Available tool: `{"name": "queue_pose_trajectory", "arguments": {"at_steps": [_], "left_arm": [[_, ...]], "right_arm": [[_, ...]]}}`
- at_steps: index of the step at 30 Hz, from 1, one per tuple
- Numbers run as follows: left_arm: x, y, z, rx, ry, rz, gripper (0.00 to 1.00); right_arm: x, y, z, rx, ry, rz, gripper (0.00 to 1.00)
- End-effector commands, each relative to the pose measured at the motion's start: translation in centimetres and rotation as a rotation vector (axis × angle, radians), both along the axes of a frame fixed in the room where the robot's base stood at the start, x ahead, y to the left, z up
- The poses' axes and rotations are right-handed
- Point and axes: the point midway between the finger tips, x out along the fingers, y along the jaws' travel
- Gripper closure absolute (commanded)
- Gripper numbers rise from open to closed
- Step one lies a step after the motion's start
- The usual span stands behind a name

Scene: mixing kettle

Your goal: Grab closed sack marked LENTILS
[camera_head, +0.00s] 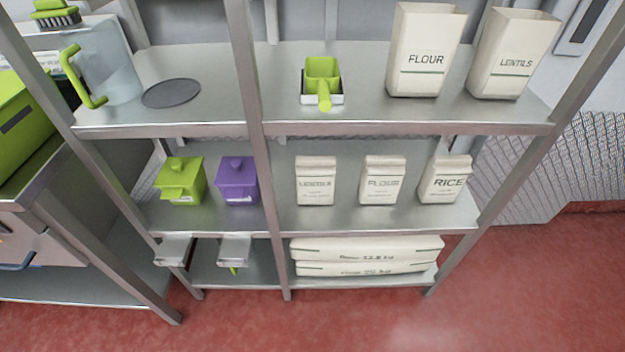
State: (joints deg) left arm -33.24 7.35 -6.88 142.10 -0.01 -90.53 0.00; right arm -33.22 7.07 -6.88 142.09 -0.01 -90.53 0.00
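A small closed white sack (315,182) stands upright on the middle shelf, just right of the centre post. Its print is blurred but looks like LENTILS. A larger, open-topped white sack marked LENTILS (513,60) stands on the top shelf at the right. Neither of my grippers is in view, and nothing covers the small sack's front.
Closed sacks marked FLOUR (382,182) and RICE (446,181) stand to its right. A purple container (237,182) stands left of the post (257,120). The top shelf (230,130) overhangs, holding an open FLOUR sack (425,52) and a green scoop (322,78).

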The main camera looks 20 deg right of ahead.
Motion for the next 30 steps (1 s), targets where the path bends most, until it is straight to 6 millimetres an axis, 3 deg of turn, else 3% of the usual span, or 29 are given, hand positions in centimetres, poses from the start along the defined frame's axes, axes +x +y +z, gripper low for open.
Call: {"name": "queue_pose_trajectory", "arguments": {"at_steps": [12,30], "left_arm": [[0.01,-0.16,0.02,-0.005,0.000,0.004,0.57],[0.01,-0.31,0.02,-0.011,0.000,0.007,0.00]], "right_arm": [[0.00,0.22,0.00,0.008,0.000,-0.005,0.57],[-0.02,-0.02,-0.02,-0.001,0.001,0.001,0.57]]}}
